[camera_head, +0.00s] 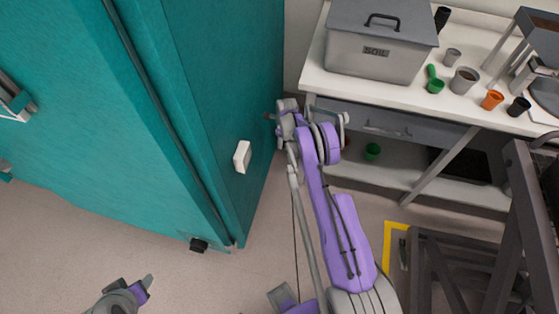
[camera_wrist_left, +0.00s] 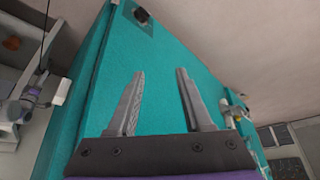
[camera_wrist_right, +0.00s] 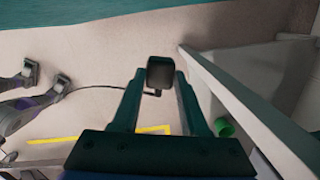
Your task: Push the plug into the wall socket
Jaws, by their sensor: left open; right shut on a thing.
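A dark, blocky plug (camera_wrist_right: 161,72) sits between the fingertips of my right gripper (camera_wrist_right: 160,80) in the right wrist view. A dark cable (camera_wrist_right: 100,88) runs from it to the left. In the head view my right gripper (camera_head: 271,116) is beside the teal cabinet's far edge, near the wall; the plug is too small to make out there. I cannot make out the wall socket in any view. My left gripper (camera_wrist_left: 160,85) is open and empty, its fingers towards the teal cabinet; it also shows low at the left in the head view (camera_head: 146,285).
The teal cabinet (camera_head: 80,120) fills the left, with a white box (camera_head: 242,157) on its side. A white bench (camera_head: 455,110) stands at the back right with a grey soil bin (camera_head: 375,57) and several pots. A dark frame (camera_head: 525,215) stands at the right.

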